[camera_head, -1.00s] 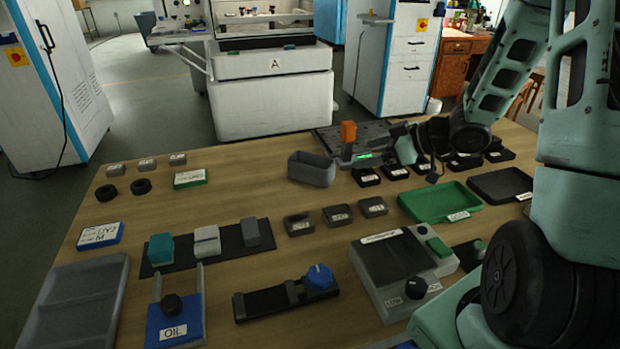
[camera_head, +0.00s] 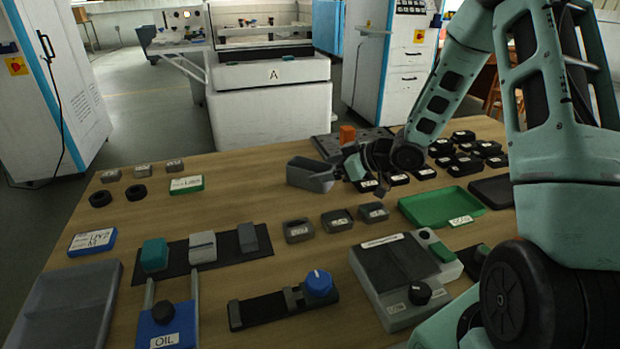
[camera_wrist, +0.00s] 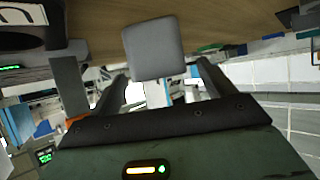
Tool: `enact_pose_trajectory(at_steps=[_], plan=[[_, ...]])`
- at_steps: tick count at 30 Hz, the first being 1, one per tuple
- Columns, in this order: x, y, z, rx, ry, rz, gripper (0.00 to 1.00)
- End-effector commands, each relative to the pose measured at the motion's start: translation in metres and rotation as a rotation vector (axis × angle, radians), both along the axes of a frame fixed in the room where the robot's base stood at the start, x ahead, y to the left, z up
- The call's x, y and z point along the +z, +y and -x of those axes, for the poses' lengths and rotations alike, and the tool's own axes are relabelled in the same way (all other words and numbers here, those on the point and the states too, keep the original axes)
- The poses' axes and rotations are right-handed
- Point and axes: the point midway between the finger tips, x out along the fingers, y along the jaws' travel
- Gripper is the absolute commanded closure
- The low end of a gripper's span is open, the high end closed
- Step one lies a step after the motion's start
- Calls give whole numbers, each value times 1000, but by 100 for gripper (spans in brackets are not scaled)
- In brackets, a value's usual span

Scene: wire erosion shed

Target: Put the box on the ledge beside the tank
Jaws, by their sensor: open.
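A grey open-topped box (camera_head: 303,172) stands on the wooden table near its far edge. It also shows in the wrist view as a plain grey face (camera_wrist: 153,47). My gripper (camera_wrist: 163,72) is open. Its two fingers point toward the box, one to each side of that face in the wrist view. I cannot tell whether they touch it. In the head view my gripper (camera_head: 341,176) is low at the right of the box and partly merges with it. A large white machine marked A (camera_head: 270,105), with a glazed tank on top, stands beyond the table.
Several small labelled dark trays (camera_head: 465,150) lie right of my gripper, with a green tray (camera_head: 440,206) in front. An orange block (camera_head: 347,133) stands behind my gripper. Grey blocks (camera_head: 298,231) lie in front of the box.

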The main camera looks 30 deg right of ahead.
Motion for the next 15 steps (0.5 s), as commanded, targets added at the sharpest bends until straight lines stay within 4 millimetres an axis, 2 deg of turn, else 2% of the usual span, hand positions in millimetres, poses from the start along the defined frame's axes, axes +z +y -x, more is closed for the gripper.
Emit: enact_pose_trajectory(at_steps=[9,15], plan=[[-22,21,-31,2,-1,-1,18],[-23,22,-33,0,-1,0,18]])
